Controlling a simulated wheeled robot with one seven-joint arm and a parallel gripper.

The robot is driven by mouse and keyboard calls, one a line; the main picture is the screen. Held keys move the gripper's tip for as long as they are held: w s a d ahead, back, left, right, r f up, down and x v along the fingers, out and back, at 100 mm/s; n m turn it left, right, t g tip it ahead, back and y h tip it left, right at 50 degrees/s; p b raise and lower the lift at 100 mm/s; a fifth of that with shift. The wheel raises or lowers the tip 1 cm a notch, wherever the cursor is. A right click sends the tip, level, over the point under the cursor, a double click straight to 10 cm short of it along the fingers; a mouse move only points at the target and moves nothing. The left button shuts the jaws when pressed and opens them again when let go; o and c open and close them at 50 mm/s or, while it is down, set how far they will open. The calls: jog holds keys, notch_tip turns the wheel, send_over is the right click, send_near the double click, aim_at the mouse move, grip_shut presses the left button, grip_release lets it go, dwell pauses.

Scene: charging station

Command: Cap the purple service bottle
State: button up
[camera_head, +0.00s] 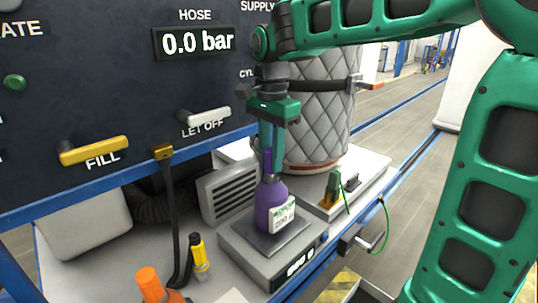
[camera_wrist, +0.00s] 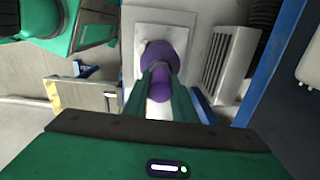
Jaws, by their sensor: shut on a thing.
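The purple service bottle (camera_head: 268,205) stands upright on a dark plate of a grey scale (camera_head: 252,256), a white label on its front. In the wrist view the bottle (camera_wrist: 158,54) shows beyond my fingers. My gripper (camera_head: 271,152) points down over the bottle's top, shut on a purple cap (camera_head: 267,160). In the wrist view the cap (camera_wrist: 160,90) sits between the two green fingers (camera_wrist: 163,78). The cap lines up with the bottle neck and looks close to or touching it; I cannot tell whether it is seated. The fingers partly hide the neck.
An orange-capped bottle (camera_head: 150,285) and a yellow-and-black tube (camera_head: 198,257) stand at front left. A quilted cylinder (camera_head: 315,115) stands behind. A dark panel with FILL (camera_head: 94,150) and LET OFF (camera_head: 205,117) levers is at left. A green clamp (camera_head: 332,188) sits to the right.

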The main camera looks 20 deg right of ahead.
aim_at(271, 149)
jog(key=shift+f, duration=0.65)
jog(key=o, duration=1.1)
notch_tip(271, 149, up, 11)
jog(key=shift+w+f, duration=0.1)
jog(key=s+d+f+n, duration=0.3)
jog(key=s+d+f, duration=0.75)
jog(key=d, duration=0.25)
jog(key=s+d+f+n, duration=0.2)
jog(key=s+f, duration=0.3)
jog(key=s, duration=0.2)
jog(key=s+d+f+n, duration=0.2)
jog(key=s+f, duration=0.3)
jog(key=s, duration=0.3)
jog(key=shift+d+f+n, duration=0.3)
jog(key=shift+d+f, duration=0.05)
jog(key=shift+d, duration=0.05)
